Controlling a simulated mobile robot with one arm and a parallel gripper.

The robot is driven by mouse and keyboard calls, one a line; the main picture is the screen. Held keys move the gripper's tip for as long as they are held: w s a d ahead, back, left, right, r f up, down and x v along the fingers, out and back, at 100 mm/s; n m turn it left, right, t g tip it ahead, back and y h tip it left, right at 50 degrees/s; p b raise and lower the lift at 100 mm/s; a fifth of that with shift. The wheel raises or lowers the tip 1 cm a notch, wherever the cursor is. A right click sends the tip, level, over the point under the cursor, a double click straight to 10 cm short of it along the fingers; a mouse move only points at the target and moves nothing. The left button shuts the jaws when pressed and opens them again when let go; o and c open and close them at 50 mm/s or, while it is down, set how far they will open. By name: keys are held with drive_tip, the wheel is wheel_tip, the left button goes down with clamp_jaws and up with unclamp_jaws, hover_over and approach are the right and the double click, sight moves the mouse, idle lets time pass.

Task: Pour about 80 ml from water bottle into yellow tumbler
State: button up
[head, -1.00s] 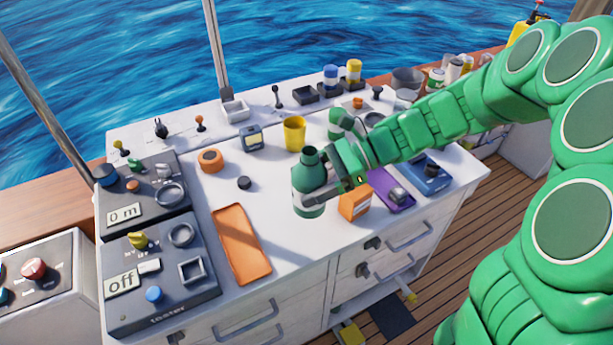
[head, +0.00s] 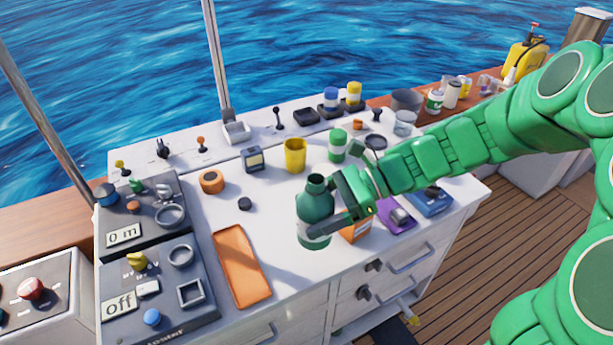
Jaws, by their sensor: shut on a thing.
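A dark green bottle (head: 315,205) with a pale lower band and an open-looking neck stands upright near the counter's front edge. I take it to be the water bottle. My gripper (head: 330,222) is shut on it from the right, with a grey finger across its body. I cannot tell whether its base touches the counter. The yellow tumbler (head: 295,156) stands upright on the counter behind the bottle and slightly left, apart from it. The tumbler's contents cannot be made out.
An orange tray (head: 242,266) lies left of the bottle. An orange box (head: 357,229) is close at its right, partly behind my gripper. Counter (head: 275,195) between bottle and tumbler is clear.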

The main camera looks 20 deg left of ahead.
drive_tip(key=w+a+f+m+t+y, duration=0.2)
drive_tip(key=w+a+m+t, duration=0.3)
drive_tip(key=w+a, duration=0.95)
drive_tip(key=shift+w+a+f+m+t, duration=0.65)
drive_tip(key=shift+w+a+f+t, duration=0.25)
drive_tip(key=shift+w+f, duration=0.7)
drive_tip(key=shift+w+a+f+m+t, duration=0.6)
drive_tip(key=shift+w+a+f+t, duration=0.35)
drive_tip(key=shift+w+f, duration=0.6)
drive_tip(key=shift+w+a+f+m+t, duration=0.7)
drive_tip(key=shift+w+a+f, duration=0.35)
drive_tip(key=shift+w+f, duration=0.55)
drive_tip(key=shift+r, duration=0.15)
